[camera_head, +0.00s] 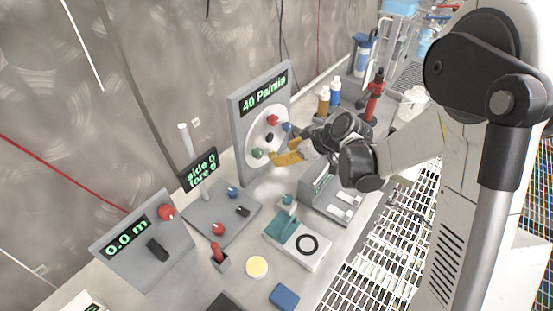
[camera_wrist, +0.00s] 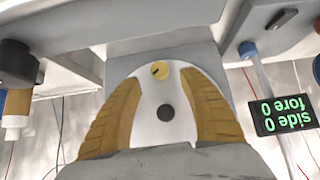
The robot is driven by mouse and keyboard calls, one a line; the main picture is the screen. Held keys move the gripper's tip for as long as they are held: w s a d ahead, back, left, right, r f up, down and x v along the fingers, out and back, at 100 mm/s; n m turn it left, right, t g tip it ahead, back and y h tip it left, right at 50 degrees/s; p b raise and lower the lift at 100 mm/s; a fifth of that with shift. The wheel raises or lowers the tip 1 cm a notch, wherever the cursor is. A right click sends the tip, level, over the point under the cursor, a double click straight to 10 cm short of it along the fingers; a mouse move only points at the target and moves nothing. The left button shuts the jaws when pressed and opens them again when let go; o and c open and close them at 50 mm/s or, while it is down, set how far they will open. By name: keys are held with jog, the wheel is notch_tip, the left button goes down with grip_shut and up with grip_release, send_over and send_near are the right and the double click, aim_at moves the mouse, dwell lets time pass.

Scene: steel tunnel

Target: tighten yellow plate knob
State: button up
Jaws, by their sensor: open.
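The yellow knob (camera_wrist: 160,71) shows in the wrist view near the edge of a round white plate (camera_wrist: 146,120), with a dark mark on its face. My gripper (camera_wrist: 160,82) is open, with one ochre finger on each side of the plate's middle. The yellow knob lies between the fingertips; I cannot tell whether they touch it. The black knob (camera_wrist: 166,112) is at the plate's centre. In the head view my gripper (camera_head: 273,156) is at the lower part of the plate (camera_head: 258,132) and hides the yellow knob. Red (camera_head: 272,119), blue (camera_head: 287,126) and green (camera_head: 257,153) knobs are visible there.
The plate's upright panel (camera_head: 240,118) reads "40 Pa/min". A "side 0 fore 0" display (camera_head: 200,171) stands to its left. A grey box with levers (camera_head: 335,196) is below my wrist. Bottles (camera_head: 334,91) and a red device (camera_head: 375,98) stand behind it.

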jog(key=b+x, duration=0.1)
jog(key=x, duration=0.4)
jog(key=shift+w+a+f+b, duration=0.1)
jog(key=shift+f+b, duration=0.1)
jog(key=shift+b, duration=0.1)
grip_shut()
jog(key=shift+w+f+m+g+y, duration=0.1)
jog(key=shift+w+m+g+y, duration=0.05)
jog(key=shift+m+g+y, duration=0.45)
jog(key=shift+m+g+y+b, duration=0.4)
jog(key=shift+g+y+b, duration=0.2)
jog(key=shift+g, duration=0.2)
